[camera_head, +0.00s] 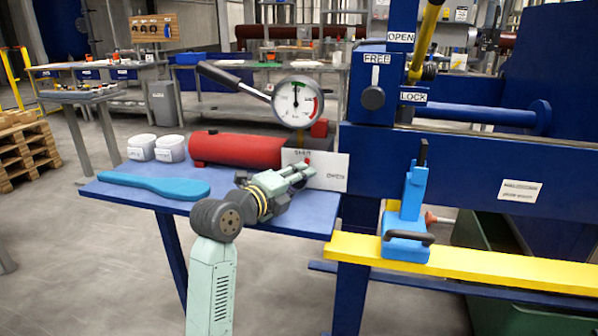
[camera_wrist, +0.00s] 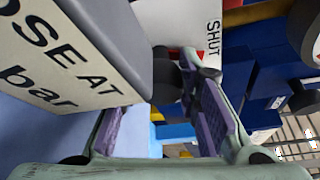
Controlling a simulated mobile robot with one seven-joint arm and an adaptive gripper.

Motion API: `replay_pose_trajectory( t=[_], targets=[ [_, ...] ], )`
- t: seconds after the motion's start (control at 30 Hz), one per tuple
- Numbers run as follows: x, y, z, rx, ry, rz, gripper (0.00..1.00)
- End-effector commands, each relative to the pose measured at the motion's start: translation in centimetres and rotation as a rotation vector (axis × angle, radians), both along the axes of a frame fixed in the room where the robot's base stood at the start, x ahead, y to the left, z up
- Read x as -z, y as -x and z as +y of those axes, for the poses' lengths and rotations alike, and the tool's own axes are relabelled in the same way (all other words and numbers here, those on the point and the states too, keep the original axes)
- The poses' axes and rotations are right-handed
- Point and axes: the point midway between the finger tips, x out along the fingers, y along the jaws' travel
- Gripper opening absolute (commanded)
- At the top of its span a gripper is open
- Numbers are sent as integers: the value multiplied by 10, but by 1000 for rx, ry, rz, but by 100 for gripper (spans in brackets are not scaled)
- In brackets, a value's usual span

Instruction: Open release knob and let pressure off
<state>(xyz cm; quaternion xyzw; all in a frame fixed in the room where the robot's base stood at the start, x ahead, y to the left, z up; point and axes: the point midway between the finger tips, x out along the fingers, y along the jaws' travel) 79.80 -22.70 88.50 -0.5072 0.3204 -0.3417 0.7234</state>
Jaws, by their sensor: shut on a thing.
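My gripper (camera_head: 303,170) reaches from the front to the white plate (camera_head: 330,172) below the pressure gauge (camera_head: 298,101). Its fingers are shut on the dark release knob (camera_wrist: 164,78), which shows at the fingertips in the wrist view. The fingers (camera_wrist: 165,92) hide part of the knob. A small red part shows by the fingertips. The gauge needle points roughly up; a red band lies on the dial's right side.
A red cylinder (camera_head: 235,150) with a black-handled lever (camera_head: 220,76) stands behind my gripper on a blue shelf (camera_head: 130,192). A blue flat tool (camera_head: 155,184) and white tubs (camera_head: 170,148) lie left. A labelled grey box (camera_wrist: 75,55) is close in the wrist view. A yellow rail (camera_head: 480,265) runs right.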

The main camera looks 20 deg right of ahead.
Motion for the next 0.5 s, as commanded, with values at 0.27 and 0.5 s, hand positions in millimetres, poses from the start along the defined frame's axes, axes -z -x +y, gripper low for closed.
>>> replay_pose_trajectory(
  t=[0.27,0.5],
  targets=[
    [-2,0,0,1,-126,-87,2],
    [-1,0,0,-1,-176,-120,2]
  ],
)
